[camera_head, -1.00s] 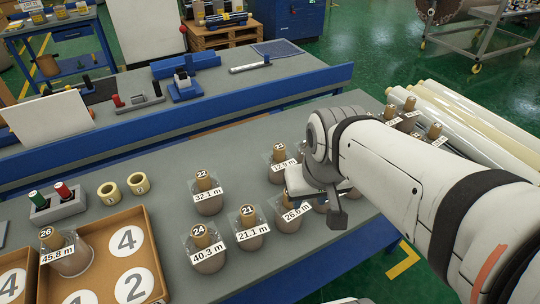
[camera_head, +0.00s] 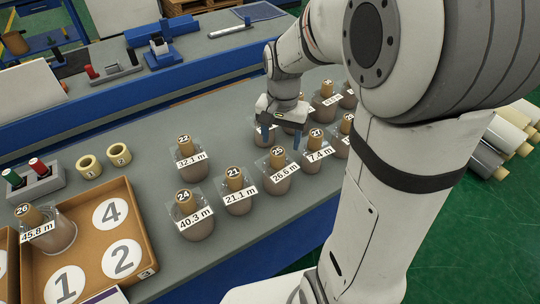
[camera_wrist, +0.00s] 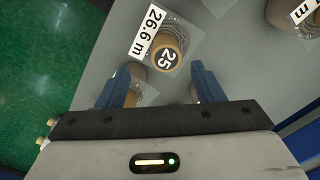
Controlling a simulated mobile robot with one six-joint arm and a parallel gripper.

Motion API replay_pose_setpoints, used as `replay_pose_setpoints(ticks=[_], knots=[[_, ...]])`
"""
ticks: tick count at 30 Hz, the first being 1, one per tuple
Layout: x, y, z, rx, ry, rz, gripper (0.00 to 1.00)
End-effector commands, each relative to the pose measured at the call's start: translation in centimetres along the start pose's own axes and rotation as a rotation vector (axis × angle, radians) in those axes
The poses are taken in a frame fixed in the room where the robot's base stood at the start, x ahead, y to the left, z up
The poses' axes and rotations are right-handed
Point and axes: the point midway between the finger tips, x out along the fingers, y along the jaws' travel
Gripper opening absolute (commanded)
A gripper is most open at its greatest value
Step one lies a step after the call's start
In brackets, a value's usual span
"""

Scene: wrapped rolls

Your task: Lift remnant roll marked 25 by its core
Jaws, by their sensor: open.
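The roll marked 25 (camera_head: 278,173) stands upright on the grey bench, with a brown core on top and a 26.6 m label on its front. In the wrist view its core top (camera_wrist: 167,58) lies just beyond the fingertips, roughly between their lines. My gripper (camera_head: 284,137) points down behind this roll in the head view, its two blue fingers spread apart. The fingers also show in the wrist view (camera_wrist: 167,82), with a gap between them. They do not hold the roll 25.
Rolls 21 (camera_head: 236,194), 24 (camera_head: 193,217), 22 (camera_head: 187,153) and 27 (camera_head: 314,151) stand close by. A cardboard tray (camera_head: 148,238) with numbered circles holds roll 26 (camera_head: 50,233) at left. Several more rolls stand behind and right of my gripper.

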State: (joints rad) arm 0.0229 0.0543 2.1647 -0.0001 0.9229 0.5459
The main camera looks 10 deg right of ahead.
Motion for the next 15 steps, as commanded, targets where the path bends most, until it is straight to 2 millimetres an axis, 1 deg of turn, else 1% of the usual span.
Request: replay_pose_setpoints(ticks=[1, 8, 12, 15], knots=[[0.7, 0.0, 0.0, 0.001, -0.004, 0.002, 0.61], [3.2, -0.4, 0.0, -0.003, -0.003, 0.002, 0.61], [5.4, -0.8, -0.1, -0.003, -0.005, 0.003, 0.61], [6.6, -0.8, -0.1, -0.002, -0.003, 0.002, 0.61]])
